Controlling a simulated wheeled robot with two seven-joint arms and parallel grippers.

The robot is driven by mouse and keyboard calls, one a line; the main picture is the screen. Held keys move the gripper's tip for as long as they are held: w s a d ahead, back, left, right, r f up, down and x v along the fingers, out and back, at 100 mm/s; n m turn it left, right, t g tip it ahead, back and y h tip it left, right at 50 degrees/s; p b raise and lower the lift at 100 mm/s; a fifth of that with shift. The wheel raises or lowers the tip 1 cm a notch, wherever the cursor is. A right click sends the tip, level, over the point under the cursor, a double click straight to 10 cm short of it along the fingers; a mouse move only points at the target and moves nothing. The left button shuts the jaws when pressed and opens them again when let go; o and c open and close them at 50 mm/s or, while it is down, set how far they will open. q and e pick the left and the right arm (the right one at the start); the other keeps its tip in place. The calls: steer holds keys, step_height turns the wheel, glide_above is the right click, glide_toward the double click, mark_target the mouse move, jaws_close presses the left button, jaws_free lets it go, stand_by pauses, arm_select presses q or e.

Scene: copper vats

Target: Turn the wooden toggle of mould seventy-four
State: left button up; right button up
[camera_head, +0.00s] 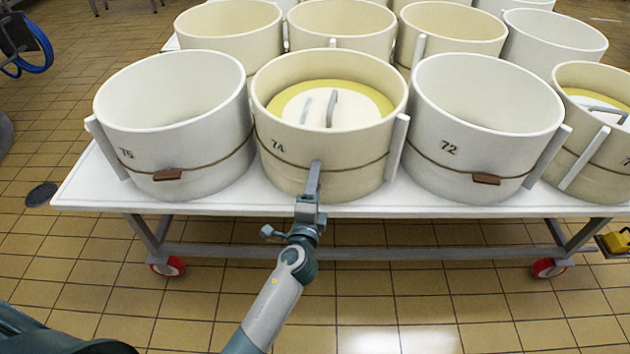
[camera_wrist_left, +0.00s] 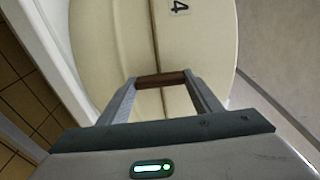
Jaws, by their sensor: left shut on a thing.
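Mould seventy-four (camera_head: 274,150) is a cream cylinder with a cord around it, in the front row on the white table. A pale lid with a handle (camera_head: 333,105) lies inside it, ringed by yellow. My left gripper (camera_head: 314,172) reaches up to the mould's front wall below the number. In the left wrist view, the brown wooden toggle (camera_wrist_left: 161,79) lies on the cord between the two fingertips, and the gripper is shut on it. In the head view the gripper hides the toggle. My right gripper is not in view.
Mould 75 (camera_head: 150,115) stands close on the left and mould 72 (camera_head: 475,110) on the right, each with its own toggle (camera_head: 168,175) (camera_head: 486,179). More moulds stand behind. The white table (camera_head: 240,203) has red-wheeled legs. Tiled floor lies in front.

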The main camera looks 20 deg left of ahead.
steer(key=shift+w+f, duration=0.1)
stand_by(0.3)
arm_select(q)
steer(key=o, duration=1.1)
steer(key=shift+c, duration=0.2)
steer(key=s+d+b, duration=0.2)
steer(key=s, duration=1.5)
steer(key=shift+d+b, duration=0.25)
steer(key=shift+b, duration=0.15)
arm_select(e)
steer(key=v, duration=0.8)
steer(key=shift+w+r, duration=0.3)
arm_select(q)
steer(key=shift+s+f, duration=0.1)
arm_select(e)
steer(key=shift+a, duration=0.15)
